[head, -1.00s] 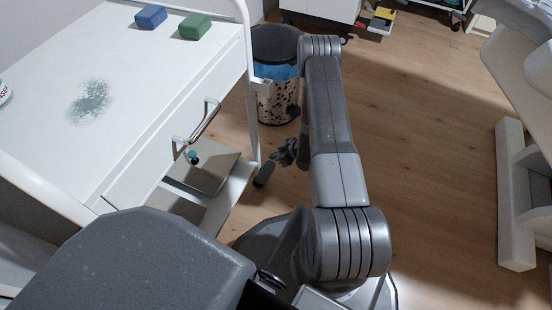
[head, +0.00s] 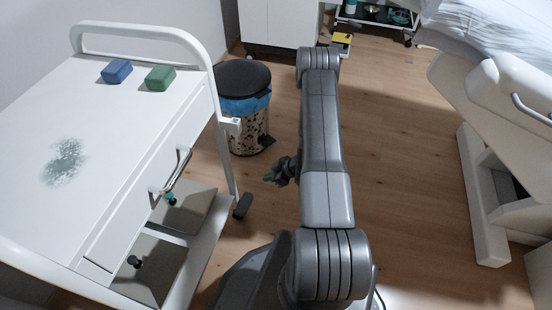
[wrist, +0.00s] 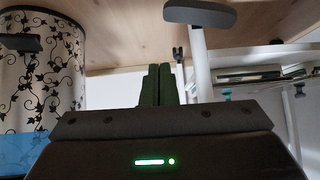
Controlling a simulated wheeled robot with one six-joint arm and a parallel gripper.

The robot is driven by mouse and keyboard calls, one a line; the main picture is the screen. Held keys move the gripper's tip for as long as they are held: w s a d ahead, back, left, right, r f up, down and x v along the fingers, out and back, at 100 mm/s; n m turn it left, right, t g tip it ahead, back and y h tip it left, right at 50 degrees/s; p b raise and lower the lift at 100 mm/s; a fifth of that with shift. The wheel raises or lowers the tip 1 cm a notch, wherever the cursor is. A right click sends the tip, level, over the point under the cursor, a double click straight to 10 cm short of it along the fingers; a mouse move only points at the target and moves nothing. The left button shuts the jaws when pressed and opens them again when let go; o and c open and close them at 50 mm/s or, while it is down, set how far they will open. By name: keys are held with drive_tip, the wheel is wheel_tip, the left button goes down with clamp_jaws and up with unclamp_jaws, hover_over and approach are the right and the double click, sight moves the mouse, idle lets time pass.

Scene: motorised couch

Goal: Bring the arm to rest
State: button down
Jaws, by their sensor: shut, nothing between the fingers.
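My arm (head: 325,150) reaches forward over the floor in the head view, with its upper link pointing away and the elbow at the far end. My gripper (head: 270,176) hangs low to the left of that link, partly hidden by it, between the white trolley and the arm. In the wrist view my gripper (wrist: 157,84) shows its two dark green fingers side by side, touching and empty. The wrist view is upside down, with the floor at the top.
A white trolley (head: 110,140) stands at left, with a blue block (head: 117,72), a green block (head: 160,78) and a grey-green smear (head: 64,162) on top. A patterned bin (head: 246,135) with a dark lid stands behind my gripper. A couch (head: 490,90) is at right. Floor between is clear.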

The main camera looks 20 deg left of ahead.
drive_tip(key=shift+a+f, duration=0.1)
drive_tip(key=b, duration=0.3)
hover_over(250, 198)
drive_tip(key=w, duration=0.2)
wheel_tip(250, 198, down, 7)
drive_tip(key=shift+s+f, duration=0.1)
drive_tip(key=shift+s, duration=0.05)
drive_tip(key=shift+s+r+p, duration=0.3)
drive_tip(key=shift+r+p, duration=0.1)
drive_tip(key=shift+p, duration=0.05)
drive_tip(key=shift+s+r+n+t+p, duration=0.3)
drive_tip(key=shift+s+r+t+p, duration=0.1)
drive_tip(key=shift+s+p, duration=0.15)
drive_tip(key=shift+s+d+r+n+t+p, duration=0.2)
drive_tip(key=shift+s+r+t+p, duration=0.1)
drive_tip(key=shift+s+t+p, duration=0.25)
drive_tip(key=shift+s+d+r+n+t+p, duration=0.2)
drive_tip(key=shift+s+r+t+p, duration=0.1)
drive_tip(key=shift+p, duration=0.4)
drive_tip(key=shift+p+v, duration=0.3)
drive_tip(key=shift+v, duration=1.6)
drive_tip(key=shift+f, duration=0.15)
